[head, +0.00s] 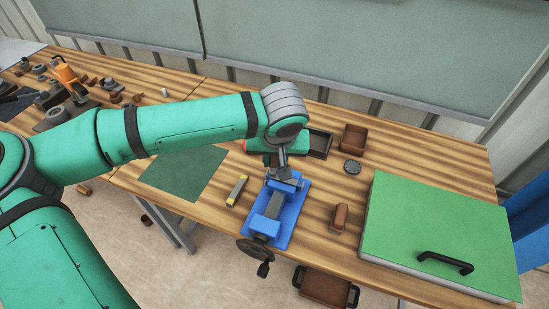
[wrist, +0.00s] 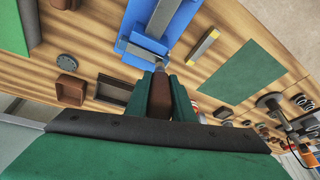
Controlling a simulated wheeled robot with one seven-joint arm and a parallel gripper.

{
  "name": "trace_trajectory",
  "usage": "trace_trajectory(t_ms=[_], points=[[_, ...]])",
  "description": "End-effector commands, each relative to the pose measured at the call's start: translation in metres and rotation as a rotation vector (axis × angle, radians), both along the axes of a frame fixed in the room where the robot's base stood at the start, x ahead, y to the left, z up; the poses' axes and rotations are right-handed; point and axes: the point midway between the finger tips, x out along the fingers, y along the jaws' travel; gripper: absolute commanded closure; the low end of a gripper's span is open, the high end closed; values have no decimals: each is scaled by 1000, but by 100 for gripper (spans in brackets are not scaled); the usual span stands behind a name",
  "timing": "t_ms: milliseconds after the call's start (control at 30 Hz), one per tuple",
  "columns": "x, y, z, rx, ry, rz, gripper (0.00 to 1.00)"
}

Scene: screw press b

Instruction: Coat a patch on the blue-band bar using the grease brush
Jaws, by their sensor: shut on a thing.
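In the head view my gripper (head: 284,178) is over the far end of a blue vise (head: 291,218), and the arm hides part of what is held. A grey bar (head: 274,206) lies along the vise; it also shows in the wrist view (wrist: 164,15). I cannot make out a blue band on it. Whether the brush touches the bar is not clear. A second grey bar with yellow ends (head: 237,190) lies left of the vise.
A green mat (head: 185,173) lies to the left. A brown block (head: 340,217) and a large green-topped box with a black handle (head: 430,235) are to the right. A brown tray (head: 353,137), a dark tray (head: 320,143) and a dark round thing (head: 352,167) stand behind.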

Motion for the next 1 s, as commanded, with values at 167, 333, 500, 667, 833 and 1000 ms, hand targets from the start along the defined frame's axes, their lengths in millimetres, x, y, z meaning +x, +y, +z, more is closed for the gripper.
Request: trace_trajectory(t_ms=[167,333,500,667,833,1000], points=[[0,0,-4,0,0,0,100],[0,-1,-7,-1,0,-1,100],[0,-2,-8,0,0,-2,100],[-3,-11,-7,0,0,-4,100],[-8,-26,-8,0,0,-3,100],[-12,-39,-8,0,0,-2,100]])
